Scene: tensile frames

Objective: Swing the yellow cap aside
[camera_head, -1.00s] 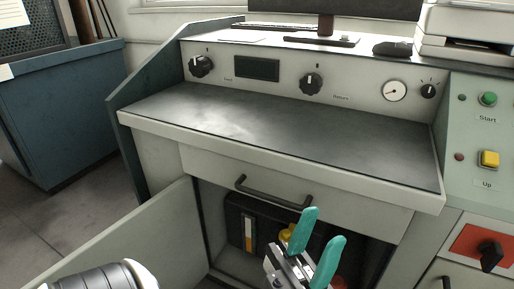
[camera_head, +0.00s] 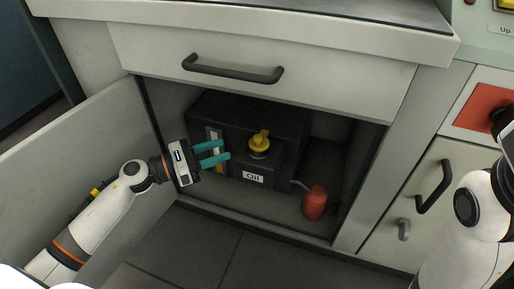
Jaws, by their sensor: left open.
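The fingers cover part of the level strip (camera_head: 214,137) on the tank. My right arm shows at the right edge; its gripper is not visible.
The open cabinet door (camera_head: 85,150) is at the left, behind my left arm. A drawer with a dark handle (camera_head: 232,75) is above the opening. A red bottle (camera_head: 314,203) stands right of the tank. A closed door with a handle (camera_head: 434,187) is at the right.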

